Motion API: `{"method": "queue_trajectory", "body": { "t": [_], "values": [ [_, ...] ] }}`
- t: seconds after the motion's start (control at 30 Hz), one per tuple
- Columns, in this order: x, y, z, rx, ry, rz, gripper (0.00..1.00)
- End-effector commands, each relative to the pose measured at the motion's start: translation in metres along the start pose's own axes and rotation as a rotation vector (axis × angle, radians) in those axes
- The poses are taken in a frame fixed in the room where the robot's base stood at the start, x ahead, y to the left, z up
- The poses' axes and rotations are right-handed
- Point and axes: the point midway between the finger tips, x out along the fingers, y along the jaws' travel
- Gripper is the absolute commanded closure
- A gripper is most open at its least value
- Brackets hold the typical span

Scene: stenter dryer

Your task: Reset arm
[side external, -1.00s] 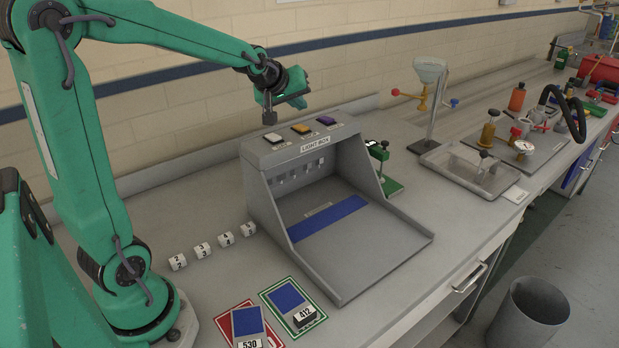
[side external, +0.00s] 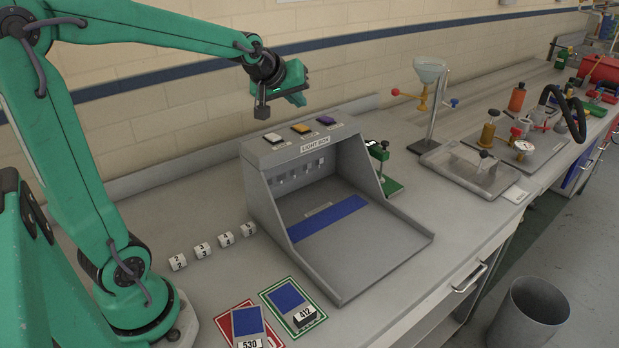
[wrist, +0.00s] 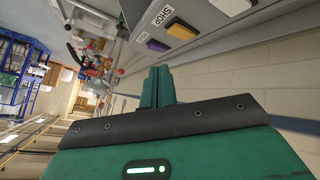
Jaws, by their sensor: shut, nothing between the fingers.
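My gripper (side external: 297,96) hangs in the air above the back of the light box (side external: 365,272) in the side view, apart from it. In the wrist view my gripper (wrist: 158,88) shows its two green fingers together, with nothing between them. The light box is grey with a blue strip inside. On its top are a white button (side external: 274,138), an orange button (side external: 301,128) and a purple button (side external: 326,120). The wrist view also shows the purple button (wrist: 157,46), the orange button (wrist: 181,31) and part of the white button (wrist: 232,6).
Several numbered white cubes (side external: 202,250) lie left of the box. A red-bordered card (side external: 222,322) and a green-bordered card (side external: 316,302) lie in front. A green stand (side external: 388,185) and a funnel stand (side external: 434,108) are to the right. A brick wall (side external: 330,70) runs behind.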

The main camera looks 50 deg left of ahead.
Motion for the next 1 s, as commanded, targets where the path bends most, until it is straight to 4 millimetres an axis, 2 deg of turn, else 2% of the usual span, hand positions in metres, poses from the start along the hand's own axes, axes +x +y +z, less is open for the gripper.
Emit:
{"method": "queue_trajectory", "body": {
  "t": [0.27,0.6,0.8,1.0],
  "values": [
    [-0.052,0.003,0.061,0.219,-0.102,0.016,1.0],
    [-0.112,-0.018,0.144,0.527,-0.243,0.05,1.0],
    [-0.135,-0.037,0.185,0.682,-0.311,0.074,1.0],
    [-0.145,-0.048,0.204,0.761,-0.347,0.087,1.0]
  ]
}}
